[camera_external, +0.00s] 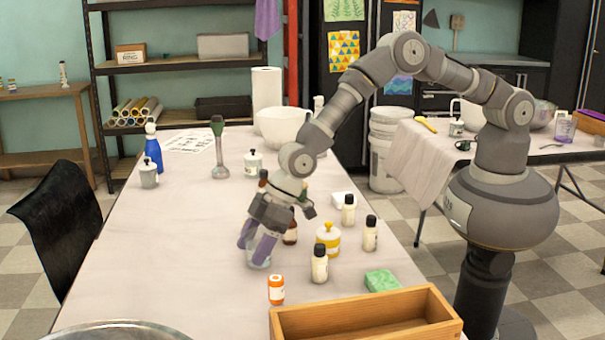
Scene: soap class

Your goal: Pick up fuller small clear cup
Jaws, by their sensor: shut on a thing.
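My gripper (258,246) is low over the near-middle of the white table, pointing down. Its two fingers are shut on a small clear cup (260,262). The cup is upright between the fingertips, at or very near the table top. The fingers hide much of it, and I cannot tell how full it is.
The table's left is mostly clear.

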